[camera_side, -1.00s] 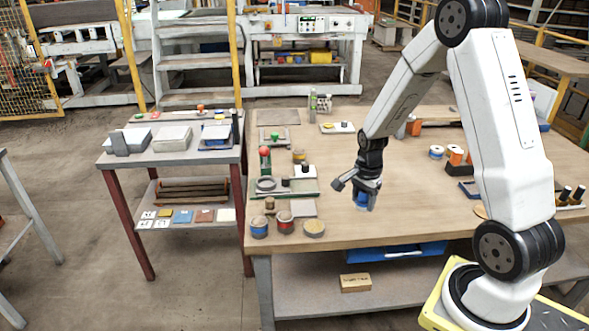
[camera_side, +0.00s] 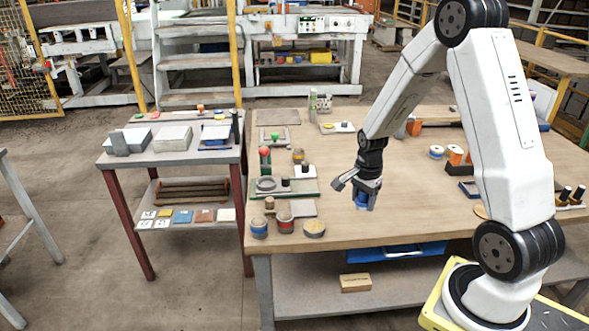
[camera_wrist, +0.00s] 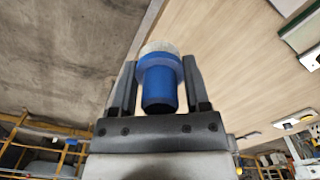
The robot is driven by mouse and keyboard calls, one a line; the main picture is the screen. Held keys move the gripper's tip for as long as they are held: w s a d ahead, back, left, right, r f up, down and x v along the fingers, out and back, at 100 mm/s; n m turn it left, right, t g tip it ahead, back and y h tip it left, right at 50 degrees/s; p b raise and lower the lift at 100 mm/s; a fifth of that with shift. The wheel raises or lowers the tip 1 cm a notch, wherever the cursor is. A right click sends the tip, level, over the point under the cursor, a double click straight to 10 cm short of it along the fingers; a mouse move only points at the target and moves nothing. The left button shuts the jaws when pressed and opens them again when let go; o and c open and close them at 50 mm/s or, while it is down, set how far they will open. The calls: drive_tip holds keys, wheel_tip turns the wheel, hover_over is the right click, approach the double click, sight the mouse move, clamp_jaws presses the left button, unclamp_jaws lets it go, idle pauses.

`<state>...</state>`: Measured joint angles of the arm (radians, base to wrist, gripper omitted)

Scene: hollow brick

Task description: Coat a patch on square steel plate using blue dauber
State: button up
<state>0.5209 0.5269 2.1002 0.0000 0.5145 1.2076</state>
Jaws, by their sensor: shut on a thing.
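My gripper (camera_side: 367,189) is shut on the blue dauber (camera_side: 362,202) and holds it over the bare wooden bench top. In the wrist view the dauber (camera_wrist: 160,88) sits between the two fingers, with a blue body, a wider blue collar and a pale round end pointing away from the palm. A flat grey plate (camera_side: 303,208) lies near the bench's left front, partly behind cans. Another flat grey plate (camera_side: 278,117) lies at the far left of the bench. I cannot tell which is the square steel plate.
Cans (camera_side: 285,223) stand at the bench's (camera_side: 400,225) left front corner, left of my gripper. Behind them is a green tray (camera_side: 300,188) with a ring and upright parts. Orange and white spools (camera_side: 455,155) stand to the right. The bench middle is clear.

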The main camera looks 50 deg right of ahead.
idle(0.4)
drive_tip(key=shift+w+a+f, duration=0.1)
drive_tip(key=shift+w+f, duration=0.05)
drive_tip(key=shift+w, duration=0.45)
hover_over(314, 226)
wheel_tip(314, 226, down, 4)
drive_tip(key=shift+r, duration=0.2)
drive_tip(key=shift+f, duration=0.1)
drive_tip(key=shift+f, duration=2.85)
drive_tip(key=shift+s+f, duration=0.1)
drive_tip(key=shift+f, duration=0.55)
idle(0.4)
drive_tip(key=shift+r, duration=3.6)
